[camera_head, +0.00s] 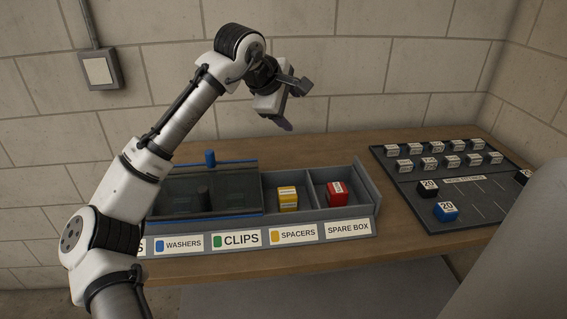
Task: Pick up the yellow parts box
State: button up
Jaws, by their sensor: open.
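The yellow parts box (288,198) is small, with pale label bands. It sits in the open compartment above the "SPACERS" label of the grey divided bin (371,205). My gripper (290,119) is open and empty. It hangs in the air above the back of the bench, higher than the yellow box and apart from it. Its fingertips are small and partly unclear in this view.
A red box (337,193) sits in the compartment to the right. A dark board (408,195) with several small blocks lies at the right. Bare bench (395,234) shows between bin and board.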

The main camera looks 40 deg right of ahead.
notch_tip(320, 180, down, 4)
jog(key=s+n+g+y, duration=0.1)
jog(key=s+n+y, duration=0.1)
jog(key=y, duration=0.1)
jog(key=n+g+y+p, duration=0.1)
jog(key=n+y, duration=0.3)
jog(key=y, duration=0.1)
send_near(287, 192)
jog(key=f, duration=0.5)
jog(key=shift+w+d+f, duration=0.1)
jog(key=shift+w+d, duration=0.05)
jog(key=shift+d, duration=0.15)
jog(key=shift+a+f+p, duration=0.15)
jog(key=shift+f+p, duration=0.95)
jog(key=shift+f, duration=1.65)
jog(key=c, duration=1.1)
jog(key=shift+r, duration=0.15)
